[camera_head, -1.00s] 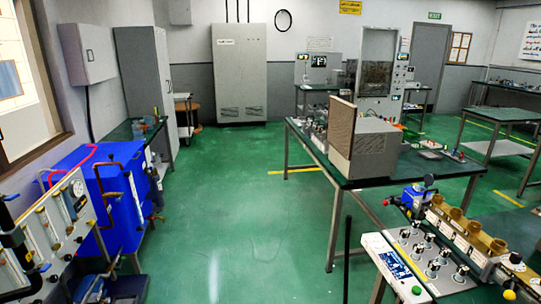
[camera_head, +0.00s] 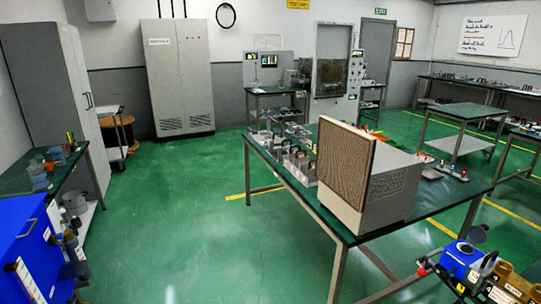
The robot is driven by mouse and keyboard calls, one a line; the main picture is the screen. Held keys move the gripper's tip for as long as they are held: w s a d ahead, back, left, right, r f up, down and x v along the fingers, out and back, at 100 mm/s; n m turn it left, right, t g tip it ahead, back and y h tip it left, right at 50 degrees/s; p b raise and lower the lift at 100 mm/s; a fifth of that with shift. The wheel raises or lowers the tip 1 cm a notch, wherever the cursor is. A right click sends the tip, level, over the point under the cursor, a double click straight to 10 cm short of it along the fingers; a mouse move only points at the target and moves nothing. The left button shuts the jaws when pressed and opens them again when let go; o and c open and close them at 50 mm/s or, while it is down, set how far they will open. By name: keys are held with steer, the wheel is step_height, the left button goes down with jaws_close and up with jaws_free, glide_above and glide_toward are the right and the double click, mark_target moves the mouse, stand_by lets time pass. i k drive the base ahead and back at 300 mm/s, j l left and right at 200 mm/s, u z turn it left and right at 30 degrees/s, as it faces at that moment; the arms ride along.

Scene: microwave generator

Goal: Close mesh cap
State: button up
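A pale box-shaped unit (camera_head: 372,180) stands on the green-topped table (camera_head: 432,213) right of centre. A brown mesh panel (camera_head: 345,162) stands upright at its left front side. Its upper part rises above the box top. I cannot tell whether the panel is flush with the box or swung out from it. My gripper is not in view.
Small parts (camera_head: 295,155) line the table's left side. A blue machine (camera_head: 25,245) stands at the lower left, and a blue and brass device (camera_head: 475,270) at the lower right. Grey cabinets (camera_head: 180,75) stand at the back.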

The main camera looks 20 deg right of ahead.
mark_target(478, 234)
steer(key=i+z, duration=0.7)
steer(key=i+j+z, duration=0.1)
steer(key=i+z, duration=0.3)
steer(key=i+l+z, duration=0.2)
steer(key=i+z, duration=0.6)
steer(key=i, duration=0.1)
